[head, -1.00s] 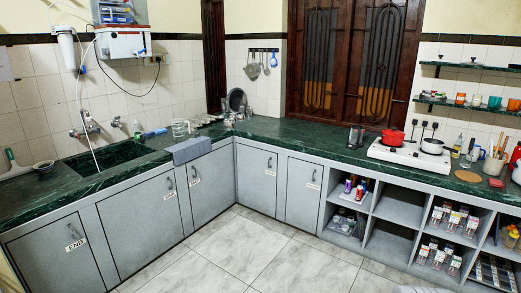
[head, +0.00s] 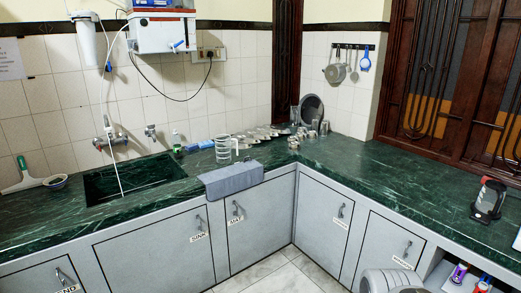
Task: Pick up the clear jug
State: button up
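The clear jug (head: 223,148) stands upright on the dark green counter, right of the sink and behind the grey cloth. It is see-through, with a handle on its right side. My gripper is not in view. A light grey rounded part at the bottom edge, right of centre, seems to be part of my arm, well apart from the jug.
The sink (head: 135,178) is left of the jug. A grey cloth (head: 230,180) hangs over the counter edge in front of it. Metal cups (head: 318,128) and cutlery stand right of it. A white purifier (head: 162,32) hangs above. A dark appliance (head: 488,200) stands at right.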

aim_at(223, 142)
jog(key=u, duration=0.7)
jog(key=i, duration=2.3)
jog(key=u, duration=0.85)
jog(key=i, duration=0.85)
jog(key=u, duration=0.05)
